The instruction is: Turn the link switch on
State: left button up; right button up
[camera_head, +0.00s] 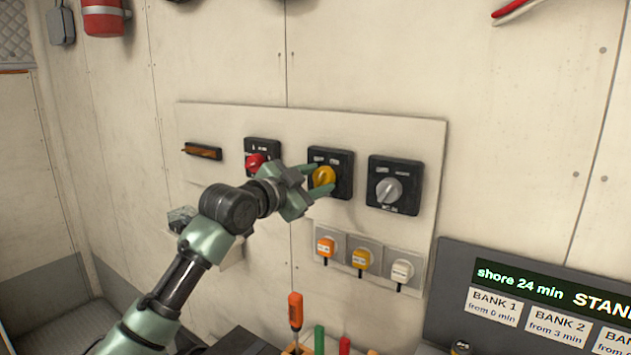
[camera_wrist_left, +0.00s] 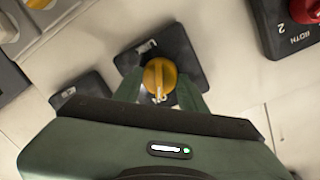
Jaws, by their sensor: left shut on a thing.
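The switch with the yellow knob (camera_head: 324,176) sits on a black square plate in the middle of the white wall panel. Its label is too small to read, so I cannot tell from its wording whether it is the link switch. My left gripper (camera_head: 318,181) is at this knob, with one finger above and one below it in the head view. In the left wrist view the yellow knob (camera_wrist_left: 160,78) lies between the two green fingers (camera_wrist_left: 160,92), which are shut on it. My right gripper is in neither view.
A red-knob switch (camera_head: 256,162) is to the left and a grey-knob switch (camera_head: 389,190) to the right. Several plugged sockets (camera_head: 362,259) sit below. A display board (camera_head: 530,300) stands at lower right, and upright tools (camera_head: 295,312) stand at the bottom.

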pick_arm(q)
jog(key=shift+m, duration=0.4)
jog(key=o, duration=1.4)
jog(key=shift+c, duration=0.2)
jog(key=b+v, duration=0.3)
jog(key=v, duration=0.5)
jog(key=shift+d, duration=0.1)
